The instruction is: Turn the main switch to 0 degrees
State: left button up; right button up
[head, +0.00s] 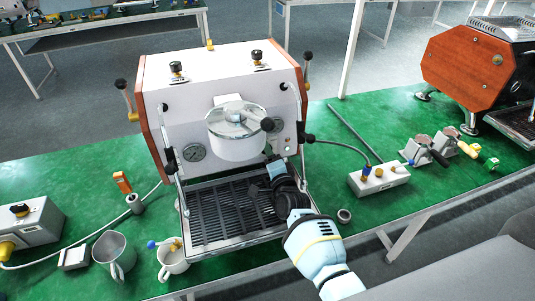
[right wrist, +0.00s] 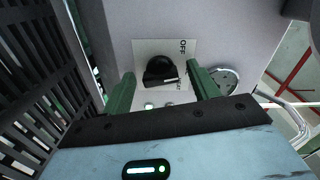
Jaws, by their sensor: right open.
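The espresso machine (head: 225,85) stands on the green table, with a white front and wooden sides. In the right wrist view its main switch (right wrist: 160,70) is a black round knob on a white plate marked OFF. My right gripper (head: 277,170) is in front of the machine's lower front, above the drip tray. Its green fingers (right wrist: 164,82) are open on either side of the knob, with visible gaps between them and it. I cannot pick out the switch in the head view. My left gripper is not in view.
The slatted drip tray (head: 225,214) lies under my right gripper. A gauge (right wrist: 226,78) sits close to the right finger. Metal cups (head: 113,252) stand at the front left, and a white box (head: 379,181) with a cable lies on the right.

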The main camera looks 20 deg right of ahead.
jog(key=shift+s, duration=0.15)
jog(key=shift+c, duration=1.4)
jog(key=c, duration=0.7)
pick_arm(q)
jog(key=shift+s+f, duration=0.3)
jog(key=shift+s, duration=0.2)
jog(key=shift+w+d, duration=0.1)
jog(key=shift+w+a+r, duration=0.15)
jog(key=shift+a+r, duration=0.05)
pick_arm(e)
jog(key=shift+n, duration=3.1)
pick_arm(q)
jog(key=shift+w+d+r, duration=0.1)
pick_arm(e)
jog(key=shift+r, duration=0.1)
